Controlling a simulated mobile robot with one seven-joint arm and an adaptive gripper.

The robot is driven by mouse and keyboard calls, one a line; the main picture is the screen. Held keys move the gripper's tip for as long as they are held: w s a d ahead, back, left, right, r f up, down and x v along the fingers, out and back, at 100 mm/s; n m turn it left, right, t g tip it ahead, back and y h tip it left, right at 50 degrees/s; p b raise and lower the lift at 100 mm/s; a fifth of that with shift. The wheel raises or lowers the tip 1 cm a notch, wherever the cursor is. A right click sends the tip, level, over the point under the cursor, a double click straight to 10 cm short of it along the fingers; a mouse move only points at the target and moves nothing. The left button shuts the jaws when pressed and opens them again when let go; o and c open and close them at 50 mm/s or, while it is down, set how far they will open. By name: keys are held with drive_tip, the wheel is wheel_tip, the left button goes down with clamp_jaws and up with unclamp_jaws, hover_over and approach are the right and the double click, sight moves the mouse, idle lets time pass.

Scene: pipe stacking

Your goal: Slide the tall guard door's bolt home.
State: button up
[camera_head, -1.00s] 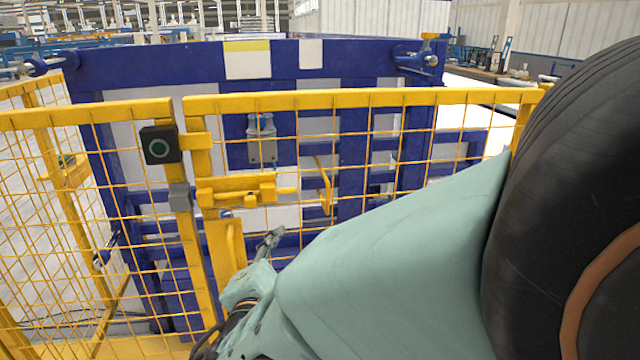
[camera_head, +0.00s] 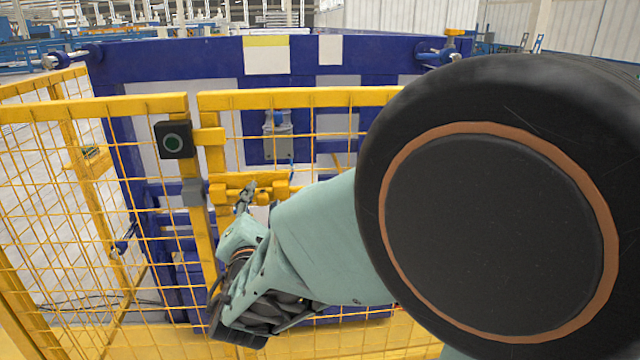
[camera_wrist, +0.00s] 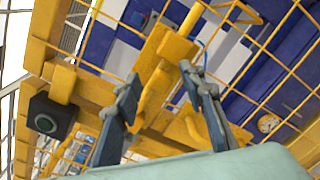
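The guard door (camera_head: 300,97) is a yellow mesh panel beside a yellow post (camera_head: 204,240). Its yellow bolt assembly (camera_head: 275,188) lies level across the door's upper left, partly hidden by my gripper and arm. A grey block (camera_head: 192,192) sits on the post just left of it. My gripper (camera_head: 246,197) is in front of the bolt assembly. In the wrist view my gripper (camera_wrist: 160,77) has its two fingers well apart, with a yellow bar (camera_wrist: 152,92) of the assembly showing between them. I cannot tell whether either finger touches it.
A black box with a round green-ringed button (camera_head: 173,140) is on the post above the bolt; it also shows in the wrist view (camera_wrist: 46,120). A blue frame (camera_head: 190,62) stands behind the mesh. My arm covers the right side of the head view.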

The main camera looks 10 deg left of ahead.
drive_tip(key=shift+w, duration=0.45)
drive_tip(key=shift+c, duration=0.3)
clamp_jaws()
